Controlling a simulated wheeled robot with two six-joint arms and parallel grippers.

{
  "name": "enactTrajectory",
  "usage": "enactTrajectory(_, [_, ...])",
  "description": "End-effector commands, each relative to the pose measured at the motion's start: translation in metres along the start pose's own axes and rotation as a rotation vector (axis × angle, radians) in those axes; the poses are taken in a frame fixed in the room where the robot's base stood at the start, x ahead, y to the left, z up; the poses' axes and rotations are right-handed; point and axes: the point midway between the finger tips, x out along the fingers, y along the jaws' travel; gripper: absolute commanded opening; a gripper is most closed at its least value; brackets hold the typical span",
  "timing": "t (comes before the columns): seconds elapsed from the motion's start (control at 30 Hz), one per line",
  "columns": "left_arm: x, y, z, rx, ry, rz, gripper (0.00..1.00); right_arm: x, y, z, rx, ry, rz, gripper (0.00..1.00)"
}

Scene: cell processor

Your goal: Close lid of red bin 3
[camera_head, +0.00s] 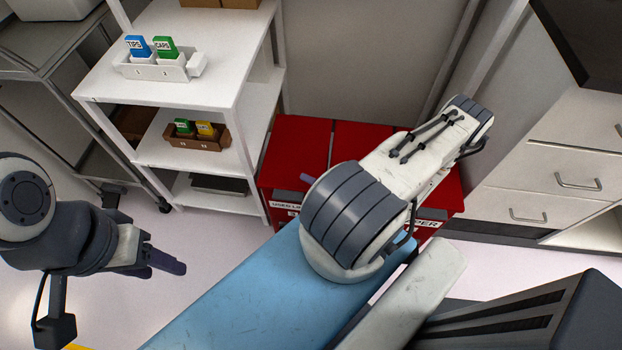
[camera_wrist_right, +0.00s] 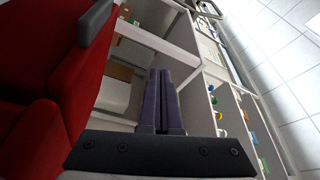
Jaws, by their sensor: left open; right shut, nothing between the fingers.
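A row of red bins (camera_head: 296,143) stands on the floor at the centre of the head view, with flat red tops split by dark seams. Red panels (camera_wrist_right: 40,60) fill the left of the right wrist view, one with a grey edge piece. My right gripper (camera_wrist_right: 161,76) is shut and empty, beside these panels. My left gripper (camera_head: 168,262) is open and empty, far left of the bins.
A white shelf (camera_head: 205,85) with small boxes of blue, green and yellow items stands left of the bins. A drawer cabinet (camera_head: 560,178) stands at the right. Pale floor is free between my left gripper and the bins.

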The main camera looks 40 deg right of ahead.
Motion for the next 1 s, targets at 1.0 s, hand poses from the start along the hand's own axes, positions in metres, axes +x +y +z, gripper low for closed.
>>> enactTrajectory(1.0, [-0.024, 0.002, -0.001, 0.000, 0.000, 0.000, 0.52, -0.093, -0.003, -0.034, -0.001, 0.006, 0.002, 0.00])
